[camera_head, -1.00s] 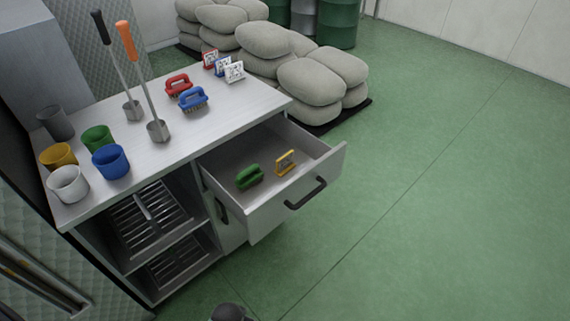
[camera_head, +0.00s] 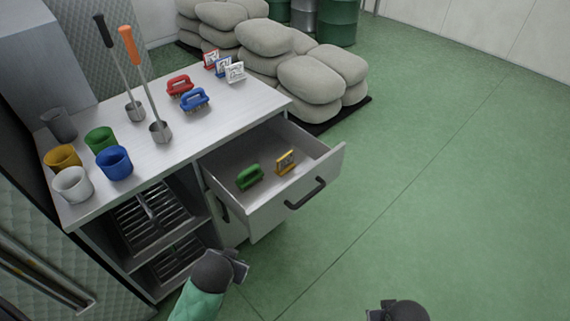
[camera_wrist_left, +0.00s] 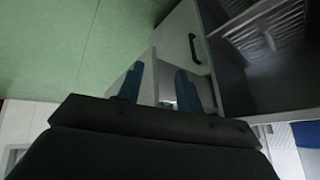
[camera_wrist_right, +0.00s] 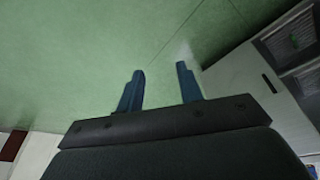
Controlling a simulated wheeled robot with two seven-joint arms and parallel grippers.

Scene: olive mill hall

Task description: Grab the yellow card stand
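The yellow card stand (camera_head: 286,162) stands upright in the open drawer (camera_head: 318,169), to the right of a green brush (camera_head: 249,176). My left gripper (camera_head: 240,266) is in front of the cabinet, below the drawer. In the left wrist view my left gripper (camera_wrist_left: 158,85) has its two blue fingers apart with nothing between them. My right gripper (camera_head: 378,308) is only partly in the head view, at the bottom edge. In the right wrist view my right gripper (camera_wrist_right: 160,85) is open and empty above the green floor. Neither gripper touches the card stand.
On the cabinet top (camera_head: 205,135) stand several cups, two long-handled ladles, a red brush (camera_head: 180,85), a blue brush (camera_head: 194,99) and red, blue and white card stands (camera_head: 235,72). Sacks (camera_head: 310,80) lie behind. The floor (camera_head: 430,200) on the right is clear.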

